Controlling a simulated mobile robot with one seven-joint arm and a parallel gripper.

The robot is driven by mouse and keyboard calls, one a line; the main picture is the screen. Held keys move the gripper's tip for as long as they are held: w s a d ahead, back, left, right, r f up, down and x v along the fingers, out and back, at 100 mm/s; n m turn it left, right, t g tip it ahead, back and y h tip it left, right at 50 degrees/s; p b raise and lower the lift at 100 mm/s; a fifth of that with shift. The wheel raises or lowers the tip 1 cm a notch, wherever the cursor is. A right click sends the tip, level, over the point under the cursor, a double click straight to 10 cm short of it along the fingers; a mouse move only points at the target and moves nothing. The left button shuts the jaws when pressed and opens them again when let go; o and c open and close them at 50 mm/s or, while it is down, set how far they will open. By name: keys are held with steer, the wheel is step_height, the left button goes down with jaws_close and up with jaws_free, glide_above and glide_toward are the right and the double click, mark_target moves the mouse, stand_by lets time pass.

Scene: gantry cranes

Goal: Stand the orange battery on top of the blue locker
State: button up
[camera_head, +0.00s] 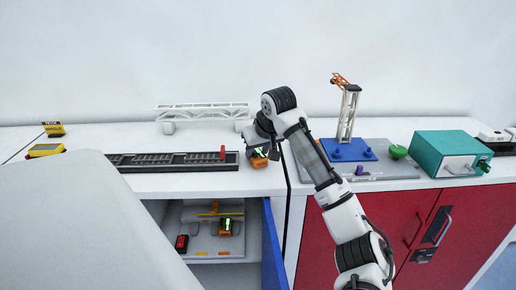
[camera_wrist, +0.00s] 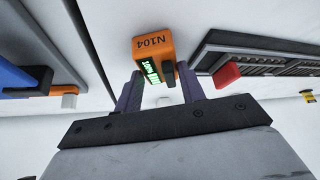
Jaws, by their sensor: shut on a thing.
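The orange battery (camera_head: 259,161) is at the end of my arm, over the white top near its front edge. In the wrist view the battery (camera_wrist: 152,44) shows the label N104 and a lit green display. My gripper (camera_head: 259,150) is shut on it; the two fingers show in the wrist view (camera_wrist: 162,82). I cannot tell whether the battery's base touches the top. The blue locker stands below, with its blue door (camera_head: 273,252) open and its white top (camera_head: 205,186) in front of a black rail strip.
Inside the locker are another orange battery (camera_head: 225,227) and a red one (camera_head: 182,243). The black rail strip (camera_head: 150,161) with a red peg lies left of my gripper. A blue plate (camera_head: 347,150) with a crane tower and a teal box (camera_head: 448,154) stand right.

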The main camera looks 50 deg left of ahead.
steer(key=shift+f, duration=0.1)
steer(key=o, duration=1.3)
steer(key=b+v, duration=0.4)
steer(key=v, duration=0.8)
